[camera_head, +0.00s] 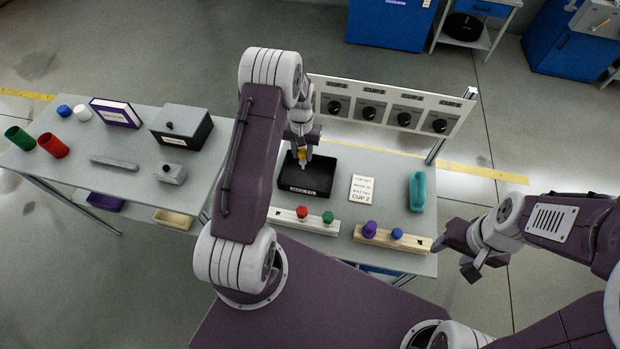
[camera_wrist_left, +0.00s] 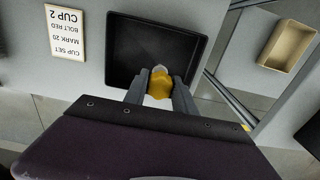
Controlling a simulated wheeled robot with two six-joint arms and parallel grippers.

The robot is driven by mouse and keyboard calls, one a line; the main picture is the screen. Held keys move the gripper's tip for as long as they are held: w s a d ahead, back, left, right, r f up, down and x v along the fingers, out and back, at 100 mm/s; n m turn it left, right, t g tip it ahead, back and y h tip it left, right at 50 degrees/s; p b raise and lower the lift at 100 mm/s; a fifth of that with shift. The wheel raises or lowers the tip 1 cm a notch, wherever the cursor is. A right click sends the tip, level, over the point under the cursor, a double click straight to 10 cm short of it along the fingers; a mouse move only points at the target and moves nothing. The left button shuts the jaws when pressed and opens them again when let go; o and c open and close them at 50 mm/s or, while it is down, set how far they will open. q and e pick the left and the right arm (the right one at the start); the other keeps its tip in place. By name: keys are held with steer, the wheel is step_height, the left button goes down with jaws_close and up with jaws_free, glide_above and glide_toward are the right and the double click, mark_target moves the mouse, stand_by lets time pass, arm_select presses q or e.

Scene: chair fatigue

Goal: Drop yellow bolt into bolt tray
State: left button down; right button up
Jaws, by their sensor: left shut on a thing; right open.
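The yellow bolt (camera_wrist_left: 160,86) is held between the two fingers of my left gripper (camera_wrist_left: 160,97) in the left wrist view. In the head view the bolt (camera_head: 302,155) shows as a small yellow spot below the left gripper (camera_head: 302,150). The black bolt tray (camera_head: 291,186) lies under it on the table, and the bolt is over the tray. The tray also fills the upper middle of the left wrist view (camera_wrist_left: 120,40); its visible floor looks empty. My right gripper (camera_head: 457,257) is open and empty, off the table's right edge.
A card reading CUP 2 (camera_head: 362,189) lies right of the tray. A teal object (camera_head: 417,192) is at the right. A dial panel (camera_head: 388,108) stands behind.

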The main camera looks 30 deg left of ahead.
arm_select(q)
steer(key=shift+s+f, duration=0.15)
steer(key=shift+f, duration=0.55)
steer(key=shift+r, duration=0.1)
steer(key=c, duration=0.9)
jaws_free()
steer(key=shift+c, duration=0.2)
step_height(320, 180, up, 9)
steer(key=shift+b, duration=0.3)
